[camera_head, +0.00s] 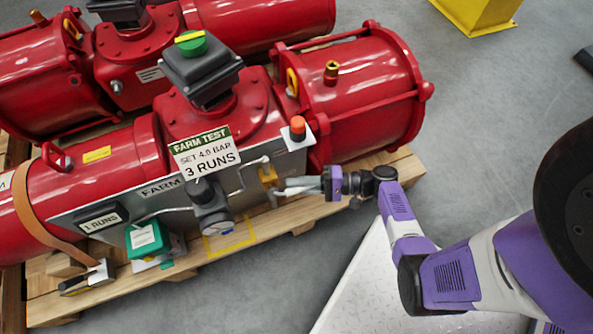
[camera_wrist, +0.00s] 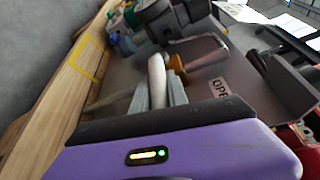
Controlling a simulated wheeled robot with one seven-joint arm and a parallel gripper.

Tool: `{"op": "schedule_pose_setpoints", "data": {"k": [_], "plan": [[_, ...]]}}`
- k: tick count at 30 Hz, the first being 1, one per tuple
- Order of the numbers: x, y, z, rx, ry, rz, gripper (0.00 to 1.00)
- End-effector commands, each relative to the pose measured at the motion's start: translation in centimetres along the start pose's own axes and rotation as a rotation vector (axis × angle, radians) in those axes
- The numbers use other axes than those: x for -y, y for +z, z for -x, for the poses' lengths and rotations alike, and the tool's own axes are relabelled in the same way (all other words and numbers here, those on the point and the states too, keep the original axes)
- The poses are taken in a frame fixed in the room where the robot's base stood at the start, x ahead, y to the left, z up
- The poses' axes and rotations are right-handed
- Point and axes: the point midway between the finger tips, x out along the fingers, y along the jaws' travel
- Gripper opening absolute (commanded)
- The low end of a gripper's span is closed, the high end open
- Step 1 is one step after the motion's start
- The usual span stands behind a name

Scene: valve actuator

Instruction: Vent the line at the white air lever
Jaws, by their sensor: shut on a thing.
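The white air lever (camera_wrist: 157,78) shows in the wrist view between the grey fingers of my gripper (camera_wrist: 160,92). The fingers are shut on it. In the head view my gripper (camera_head: 308,186) is at the right end of the grey panel, beside a yellow-orange valve part (camera_head: 268,176). That part also shows just beyond the lever in the wrist view (camera_wrist: 178,66). The lever is mostly hidden by the fingers in the head view. A label reading "OPE", partly cut off, (camera_wrist: 218,88) is on the panel right of the fingers.
A dark regulator with a gauge (camera_head: 213,215) hangs on the panel left of my gripper. A red-topped button (camera_head: 297,127) is above. The red actuator (camera_head: 350,90) lies on a wooden pallet (camera_head: 255,235). Open grey floor (camera_head: 480,120) is at the right.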

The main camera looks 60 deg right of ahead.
Motion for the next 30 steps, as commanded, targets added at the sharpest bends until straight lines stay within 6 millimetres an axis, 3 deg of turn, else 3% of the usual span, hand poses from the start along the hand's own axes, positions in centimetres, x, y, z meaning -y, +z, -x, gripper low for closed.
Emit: {"op": "schedule_pose_setpoints", "data": {"k": [15, 16, 18, 30], "plan": [[-0.31, 0.15, -0.10, 0.008, -0.013, -0.013, 0.00], [-0.32, 0.15, -0.10, 0.008, -0.012, -0.012, 0.26], [-0.30, 0.13, -0.10, 0.008, -0.012, -0.012, 0.39], [-0.16, -0.01, 0.44, 0.005, -0.013, -0.008, 0.41]]}}
